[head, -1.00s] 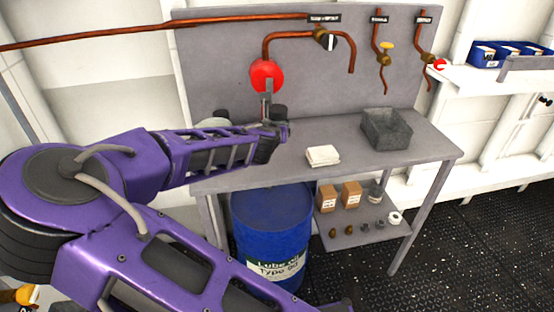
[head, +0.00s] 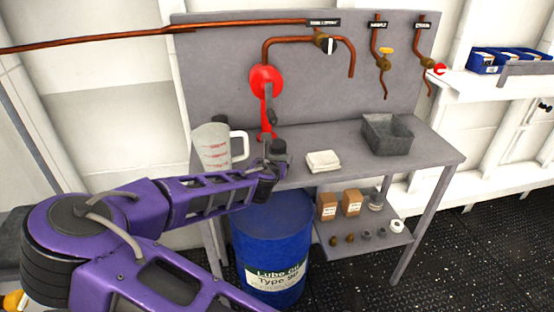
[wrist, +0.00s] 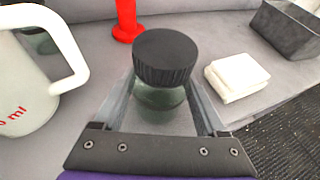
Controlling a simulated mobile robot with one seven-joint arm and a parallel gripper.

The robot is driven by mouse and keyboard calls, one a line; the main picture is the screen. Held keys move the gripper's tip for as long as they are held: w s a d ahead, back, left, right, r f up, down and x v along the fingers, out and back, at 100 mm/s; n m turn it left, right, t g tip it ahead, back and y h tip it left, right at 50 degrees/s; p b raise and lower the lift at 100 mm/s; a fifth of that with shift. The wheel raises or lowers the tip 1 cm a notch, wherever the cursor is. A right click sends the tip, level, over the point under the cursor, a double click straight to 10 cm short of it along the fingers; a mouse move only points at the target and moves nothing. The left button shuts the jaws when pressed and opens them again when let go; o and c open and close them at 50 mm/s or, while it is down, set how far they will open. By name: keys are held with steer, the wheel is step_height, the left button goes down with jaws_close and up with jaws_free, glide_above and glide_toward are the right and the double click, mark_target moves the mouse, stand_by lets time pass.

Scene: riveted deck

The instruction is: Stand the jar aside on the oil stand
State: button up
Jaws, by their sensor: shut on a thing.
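The jar (wrist: 160,104) is greenish glass with a ribbed black lid. In the wrist view it is upright between the two fingers of my gripper (wrist: 163,108), which is shut on it. In the head view, its dark lid (head: 279,146) shows at the tip of my gripper (head: 270,172), over the front part of the grey stand (head: 345,151). My gripper hides most of the jar there. I cannot tell whether its base touches the top.
A measuring jug (head: 213,148) stands left of the jar, with a dark-lidded thing partly hidden behind it. A red pump (head: 266,80) is behind. A folded white cloth (head: 323,161) and a grey tray (head: 387,134) are to the right. A blue drum (head: 270,240) is below.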

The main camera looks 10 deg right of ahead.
steer(key=o, duration=1.4)
steer(key=shift+f, duration=0.15)
steer(key=shift+r, duration=0.2)
steer(key=shift+s+a+r, duration=0.1)
steer(key=shift+s+a, duration=0.05)
steer(key=shift+s, duration=0.05)
steer(key=p+v, duration=0.2)
steer(key=v, duration=0.9)
steer(key=shift+s+r, duration=0.2)
steer(key=shift+s, duration=0.05)
